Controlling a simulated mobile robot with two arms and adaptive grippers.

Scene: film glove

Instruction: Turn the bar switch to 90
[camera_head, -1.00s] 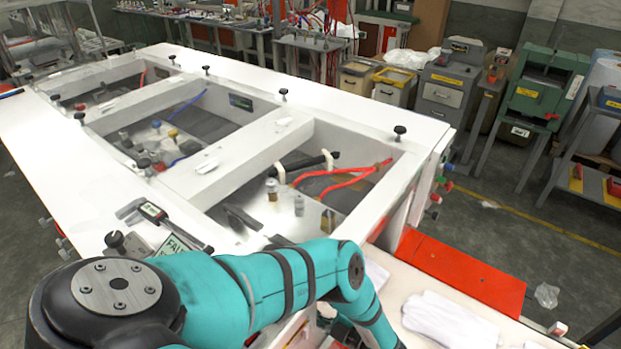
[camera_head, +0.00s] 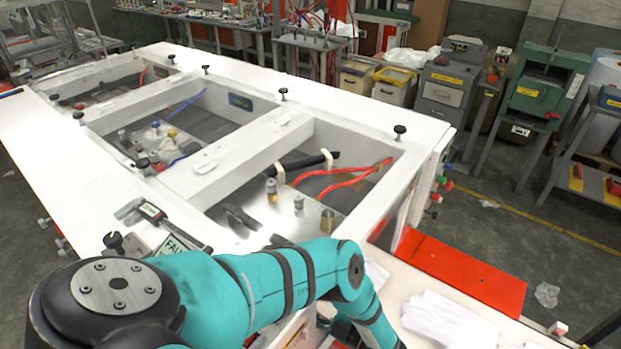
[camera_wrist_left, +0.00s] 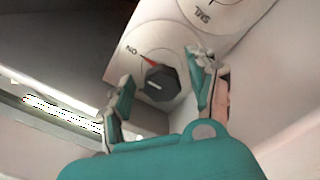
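The bar switch (camera_wrist_left: 158,84) is a dark, faceted knob on a pale round plate in the left wrist view. A red mark shows at its upper left, near the lettering "ON", which appears upside down. My left gripper (camera_wrist_left: 161,70) is open, with one teal-and-grey finger on each side of the knob. Whether the fingers touch it I cannot tell. In the head view my teal left arm crosses the bottom, and the switch is not visible there. My right gripper is in neither view.
A white bench frame (camera_head: 95,185) with open compartments fills the middle. A caliper (camera_head: 150,212) lies on its near edge. White gloves (camera_head: 445,320) and a red panel (camera_head: 455,275) are at the lower right. Another plate with lettering (camera_wrist_left: 215,12) adjoins the switch plate.

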